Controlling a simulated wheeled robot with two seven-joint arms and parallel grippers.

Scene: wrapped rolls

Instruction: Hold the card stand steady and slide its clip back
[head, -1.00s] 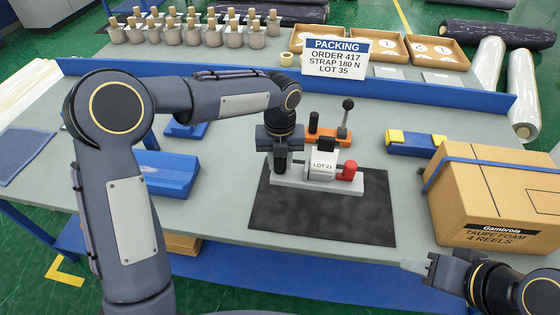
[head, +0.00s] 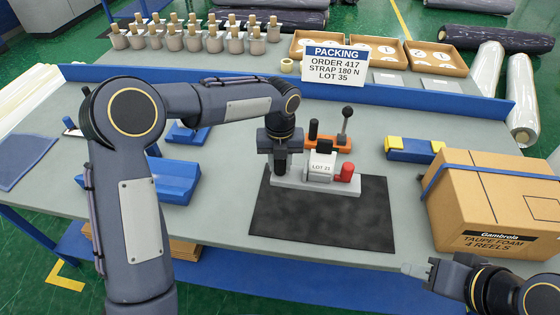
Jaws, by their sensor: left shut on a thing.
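The card stand is a low grey base (head: 325,187) on a dark mat, carrying a white block marked LOT 21 (head: 321,168). A black piece stands behind the block, and a red knob-like part (head: 346,173) sits at its right; I cannot tell for sure which is the clip. My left gripper (head: 281,172) points down at the stand's left end and is shut on it there; its fingers and the gripped part are mostly hidden. My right gripper (head: 415,269) is low at the right, past the table's front edge, away from the stand; its finger gap is unclear.
An orange fixture with a black lever (head: 345,125) stands just behind the stand. A cardboard box (head: 490,205) is at the right, a blue block with yellow ends (head: 412,149) beyond the mat. A PACKING sign (head: 335,65) stands at the back. The mat's front (head: 320,222) is clear.

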